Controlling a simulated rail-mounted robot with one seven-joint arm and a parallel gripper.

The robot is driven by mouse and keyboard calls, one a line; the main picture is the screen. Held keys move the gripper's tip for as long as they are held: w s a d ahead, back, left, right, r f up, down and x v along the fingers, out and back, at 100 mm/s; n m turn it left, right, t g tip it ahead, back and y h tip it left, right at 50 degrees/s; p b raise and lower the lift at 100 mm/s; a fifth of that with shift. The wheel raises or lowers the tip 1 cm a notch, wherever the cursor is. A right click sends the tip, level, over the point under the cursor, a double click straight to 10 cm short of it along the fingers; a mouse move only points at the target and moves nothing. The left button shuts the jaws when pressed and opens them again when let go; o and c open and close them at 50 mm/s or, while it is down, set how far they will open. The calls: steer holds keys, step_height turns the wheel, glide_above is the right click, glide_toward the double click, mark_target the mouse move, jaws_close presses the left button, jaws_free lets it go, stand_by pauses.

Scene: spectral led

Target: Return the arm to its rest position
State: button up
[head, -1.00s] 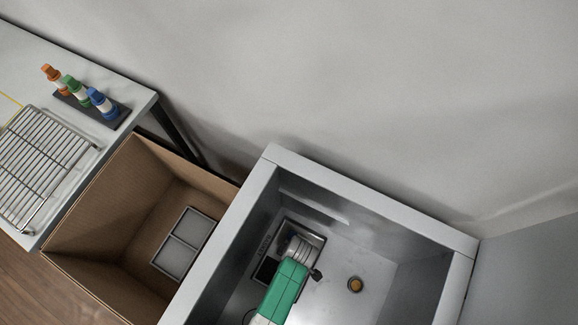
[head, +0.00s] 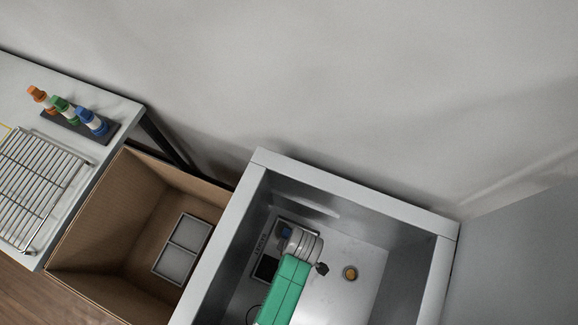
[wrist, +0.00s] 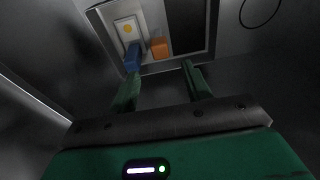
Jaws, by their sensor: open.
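My gripper (wrist: 163,82) is open, with two green fingers apart and nothing between them in the wrist view. My green arm reaches down into a grey metal enclosure (head: 352,201) in the head view; the fingertips cannot be made out there. Beyond the fingers in the wrist view is a framed panel (wrist: 183,63). It bears a white plate (wrist: 127,28) with a yellow dot, a blue block (wrist: 132,57), an orange block (wrist: 159,47) and a dark area. In the head view my arm hides part of this panel (head: 265,268).
An open cardboard box (head: 98,203) with a two-part tray (head: 183,248) stands left of the enclosure. Further left, a table (head: 82,84) holds a wire rack (head: 40,185) and orange, green and blue bottles (head: 92,121). A round yellow-brown piece (head: 350,273) is on the enclosure floor.

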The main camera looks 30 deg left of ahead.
stand_by(0.4)
